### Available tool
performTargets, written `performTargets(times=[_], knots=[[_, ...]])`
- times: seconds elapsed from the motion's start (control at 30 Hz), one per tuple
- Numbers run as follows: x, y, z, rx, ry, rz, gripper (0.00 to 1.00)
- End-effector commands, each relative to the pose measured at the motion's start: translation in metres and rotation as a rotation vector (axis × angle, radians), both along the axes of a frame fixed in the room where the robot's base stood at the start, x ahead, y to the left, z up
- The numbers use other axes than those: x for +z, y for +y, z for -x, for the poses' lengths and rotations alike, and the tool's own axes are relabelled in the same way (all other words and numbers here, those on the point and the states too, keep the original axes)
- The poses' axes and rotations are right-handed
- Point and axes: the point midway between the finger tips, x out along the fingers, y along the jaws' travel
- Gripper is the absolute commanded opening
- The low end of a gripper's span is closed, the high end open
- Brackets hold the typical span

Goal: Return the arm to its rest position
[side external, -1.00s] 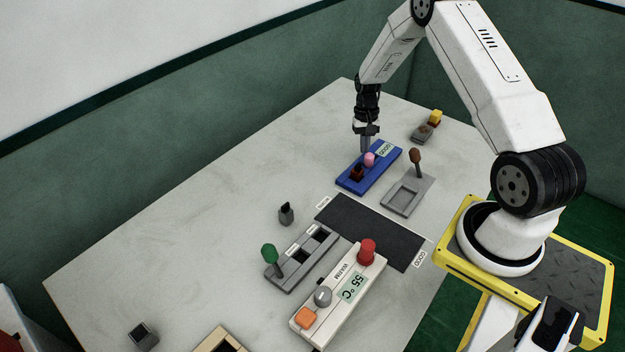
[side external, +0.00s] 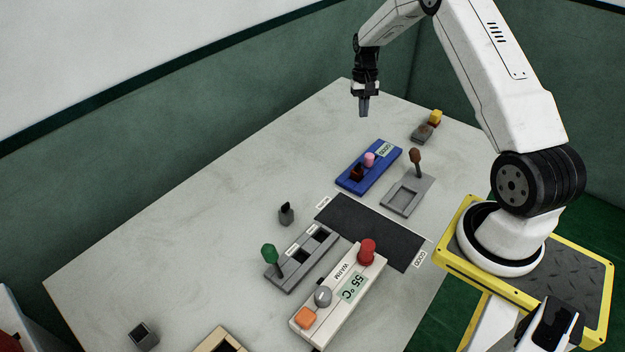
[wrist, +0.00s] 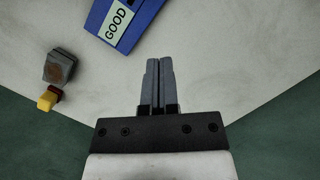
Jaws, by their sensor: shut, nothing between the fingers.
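My gripper (side external: 364,108) hangs above the far part of the table, with its fingers pointing down. It is shut and empty, clear of everything on the table. In the wrist view the two grey fingers (wrist: 159,64) lie side by side. The blue board (side external: 352,182), labelled GOOD, lies on the table below and nearer the camera than my gripper. It carries a pink part (side external: 369,159) and a dark red part (side external: 357,172). A corner of the blue board (wrist: 138,20) also shows at the top of the wrist view.
A grey fixture (side external: 402,196) with a brown-knobbed lever stands beside the board. A yellow-and-grey piece (side external: 428,126) sits near the far edge. A dark mat (side external: 370,232), a grey slotted holder (side external: 290,270) and a control box reading 55 °C (side external: 340,290) are nearer.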

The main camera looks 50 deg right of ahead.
Motion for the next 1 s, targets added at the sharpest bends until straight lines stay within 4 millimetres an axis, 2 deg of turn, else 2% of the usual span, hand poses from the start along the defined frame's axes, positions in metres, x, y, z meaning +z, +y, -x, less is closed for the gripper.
performTargets(times=[0.13, 0.37, 0.57, 0.77, 1.0], knots=[[0.009, -0.002, -0.002, 0.0, -0.001, 0.001, 0.0], [0.012, -0.002, -0.002, 0.001, -0.001, 0.001, 0.0], [0.018, 0.011, -0.004, 0.029, -0.014, 0.011, 0.0], [0.033, 0.047, -0.007, 0.11, -0.056, 0.04, 0.0], [0.055, 0.11, 0.002, 0.253, -0.131, 0.086, 0.0]])
